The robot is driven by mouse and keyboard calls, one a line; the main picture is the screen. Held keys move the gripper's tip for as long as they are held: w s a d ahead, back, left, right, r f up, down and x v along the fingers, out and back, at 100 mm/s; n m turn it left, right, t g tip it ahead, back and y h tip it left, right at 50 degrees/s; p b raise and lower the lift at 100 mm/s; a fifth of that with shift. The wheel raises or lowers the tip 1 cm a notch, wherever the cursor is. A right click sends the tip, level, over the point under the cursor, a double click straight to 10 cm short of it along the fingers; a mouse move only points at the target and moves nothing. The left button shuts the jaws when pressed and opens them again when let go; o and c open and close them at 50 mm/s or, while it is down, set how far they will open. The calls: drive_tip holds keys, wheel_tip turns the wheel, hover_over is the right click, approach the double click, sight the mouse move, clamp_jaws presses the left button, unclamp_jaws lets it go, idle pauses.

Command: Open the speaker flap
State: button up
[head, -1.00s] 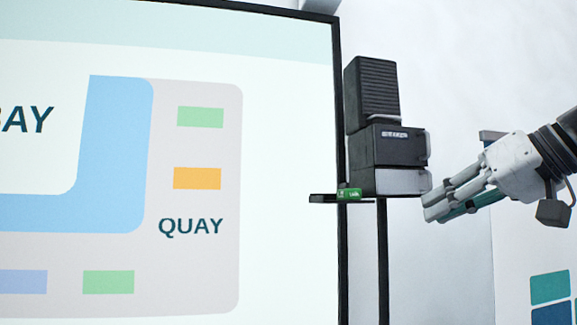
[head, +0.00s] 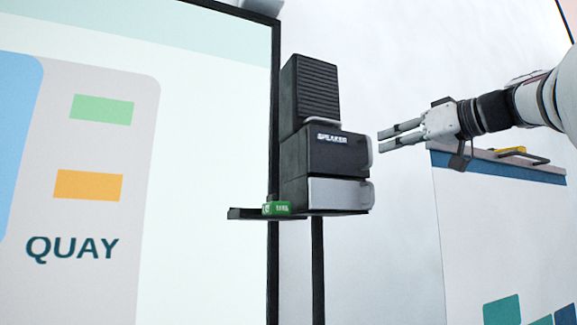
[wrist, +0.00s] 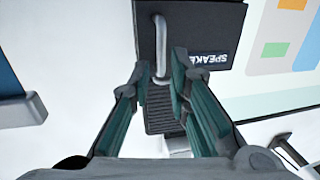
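A dark speaker unit stands on a black pole. Its flap (head: 325,155), labelled SPEAKER, looks shut and has a pale upright handle (head: 370,152) at its right edge. In the wrist view the flap (wrist: 205,25) shows upside down, and its bar handle (wrist: 160,45) appears between my fingertips. My gripper (head: 381,140) is open and empty just right of the handle at about its height. It also shows in the wrist view (wrist: 160,65). The fingers look apart from the handle, though the exact gap is hard to tell.
A ribbed dark box (head: 311,92) sits above the flap, and a silver-fronted box (head: 335,193) with its own handle sits below. A small ledge (head: 243,213) carries a green item (head: 276,208). A large screen (head: 190,130) stands left, and a white cabinet (head: 500,220) stands right.

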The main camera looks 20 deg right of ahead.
sight(371, 159)
drive_tip(key=shift+x, duration=3.1)
drive_tip(key=shift+a, duration=0.1)
clamp_jaws()
